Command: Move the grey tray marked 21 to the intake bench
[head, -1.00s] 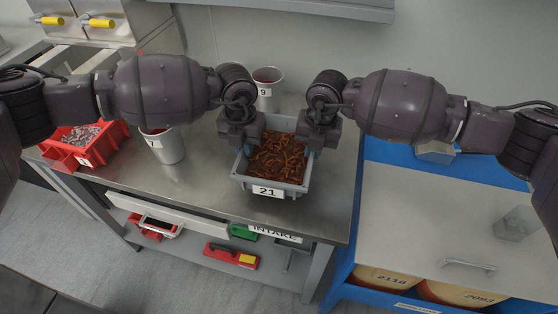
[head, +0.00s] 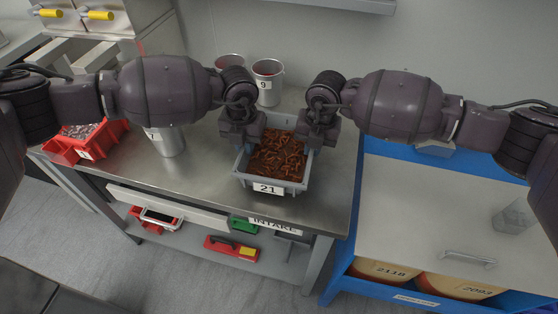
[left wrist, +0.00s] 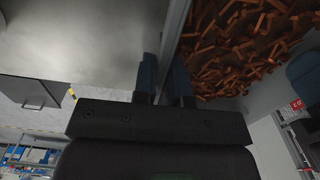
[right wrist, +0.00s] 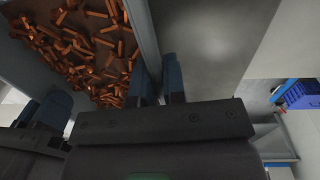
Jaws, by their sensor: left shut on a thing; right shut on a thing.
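The grey tray marked 21 (head: 267,188) is full of brown-orange curved pieces (head: 277,158). In the head view it is over the right part of the steel intake bench (head: 210,186); I cannot tell whether it rests on the top or hangs just above it. My left gripper (head: 243,143) is shut on its left wall, and my right gripper (head: 314,146) on its right wall. The left wrist view shows the left fingers (left wrist: 168,80) around a tray wall. The right wrist view shows the right fingers (right wrist: 160,80) likewise. The INTAKE label (head: 275,226) is on the bench's front.
A red tray (head: 62,152) and a metal cup (head: 170,141) stand left on the bench. A cup marked 9 (head: 268,95) and another cup (head: 230,66) stand behind the tray. A blue-framed cabinet (head: 440,220) adjoins at the right. Bare steel lies left of the tray.

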